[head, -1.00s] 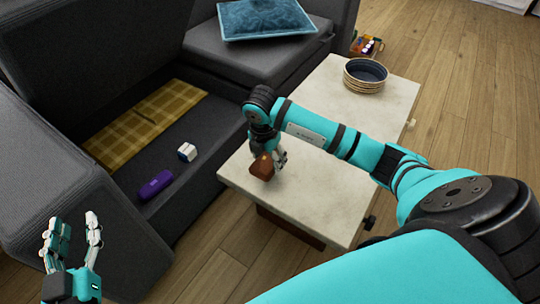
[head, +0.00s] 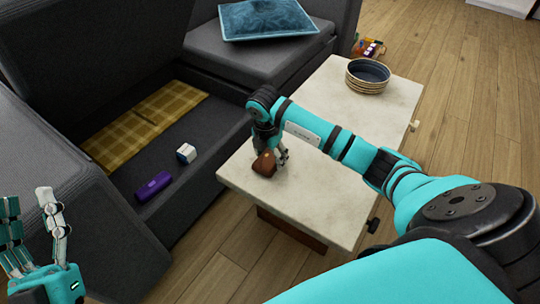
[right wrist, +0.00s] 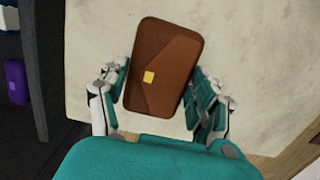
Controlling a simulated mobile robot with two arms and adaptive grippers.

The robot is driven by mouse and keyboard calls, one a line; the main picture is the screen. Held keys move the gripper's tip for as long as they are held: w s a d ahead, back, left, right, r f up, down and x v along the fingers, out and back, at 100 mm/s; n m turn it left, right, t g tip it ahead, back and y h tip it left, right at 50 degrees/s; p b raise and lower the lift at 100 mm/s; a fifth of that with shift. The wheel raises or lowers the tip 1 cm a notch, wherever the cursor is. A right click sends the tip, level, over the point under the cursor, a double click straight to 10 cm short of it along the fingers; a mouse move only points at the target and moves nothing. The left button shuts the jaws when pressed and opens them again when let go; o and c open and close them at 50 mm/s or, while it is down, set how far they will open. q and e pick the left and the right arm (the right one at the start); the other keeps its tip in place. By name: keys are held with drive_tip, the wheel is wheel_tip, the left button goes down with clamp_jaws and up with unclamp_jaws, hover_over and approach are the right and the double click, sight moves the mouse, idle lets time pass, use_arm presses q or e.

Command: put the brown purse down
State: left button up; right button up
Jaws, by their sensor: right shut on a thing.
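The brown purse (head: 263,164) is at the near left end of the pale stone-topped table (head: 325,190). In the right wrist view the purse (right wrist: 165,70) shows its flap and yellow clasp between the two fingers. My right gripper (head: 272,157) is shut on the purse from above. The purse is at or just above the tabletop; I cannot tell whether it touches. My left gripper (head: 30,205) is empty and open at the lower left, its fingers apart, away from the table.
A stack of dark bowls (head: 368,75) stands at the table's far end. The grey sofa (head: 225,130) beside the table holds a yellow plaid cloth (head: 140,125), a purple case (head: 153,187), a small white-and-blue box (head: 186,153) and a blue cushion (head: 265,18). The table's middle is clear.

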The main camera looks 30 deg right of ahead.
drive_tip(key=o, duration=1.2)
drive_tip(key=shift+f, duration=0.1)
